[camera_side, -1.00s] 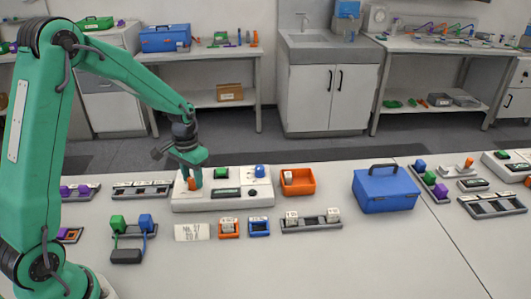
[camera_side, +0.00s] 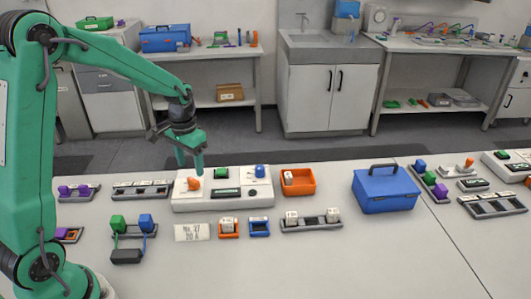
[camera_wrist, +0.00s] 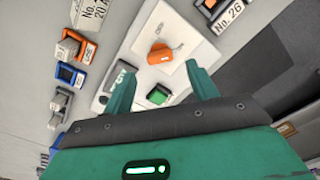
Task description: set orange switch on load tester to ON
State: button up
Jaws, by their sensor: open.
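The white load tester (camera_side: 223,204) stands on the table below my gripper. Its orange switch (camera_side: 193,184) is at the left end and leans to one side; the wrist view shows the orange switch (camera_wrist: 163,52) on a white plate, its label too small to read surely. A green block (camera_side: 221,172) and a blue knob (camera_side: 260,171) sit on the tester; the green block also shows in the wrist view (camera_wrist: 159,95). My gripper (camera_side: 190,164) is open and empty, just above the switch and apart from it. In the wrist view its two fingers (camera_wrist: 162,85) are spread.
An orange bin (camera_side: 298,191) and a blue box (camera_side: 385,205) stand to the right. A label card (camera_side: 192,232), small orange and blue holders and a grey tray (camera_side: 311,226) lie in front. A tray (camera_side: 141,194) is to the left.

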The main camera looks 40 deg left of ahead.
aim_at(193, 180)
jog(key=shift+r, duration=1.45)
jog(key=shift+s+d+r, duration=0.15)
jog(key=shift+s+r, duration=0.05)
jog(key=shift+r, duration=0.1)
jog(key=s+d+r+t, duration=0.2)
jog(key=s+d+r, duration=0.3)
jog(key=s, duration=0.4)
jog(key=s+d+r+t, duration=0.3)
jog(key=s+r, duration=0.3)
jog(key=s, duration=0.3)
jog(key=shift+d+m+t, duration=0.3)
jog(key=shift+d+m, duration=0.1)
jog(key=shift+d, duration=0.45)
